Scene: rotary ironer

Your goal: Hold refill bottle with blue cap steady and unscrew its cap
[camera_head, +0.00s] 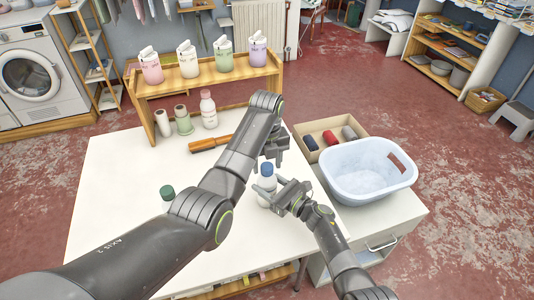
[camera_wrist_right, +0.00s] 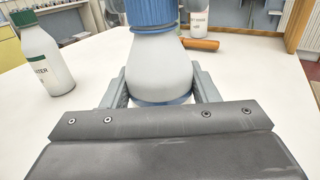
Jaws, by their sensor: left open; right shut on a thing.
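The refill bottle (camera_head: 265,193) is white and stands upright near the right part of the white table. Its blue cap (camera_head: 266,169) is on top. In the right wrist view, the bottle's pale body (camera_wrist_right: 160,72) is between the two fingers and the ribbed blue cap (camera_wrist_right: 150,14) is cut off by the top edge. My right gripper (camera_head: 268,192) is shut on the bottle's body, below the cap. My left gripper (camera_head: 273,158) is open, just above and behind the cap. Its fingertips are partly hidden, and I cannot tell whether they touch the cap.
A green-capped bottle (camera_wrist_right: 45,62) stands to the left, partly behind my left arm. A white bottle (camera_head: 208,110) and an orange-brown roller (camera_head: 210,143) are at the back. A white basin (camera_head: 368,190) and a box of rolls (camera_head: 310,128) are at the right.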

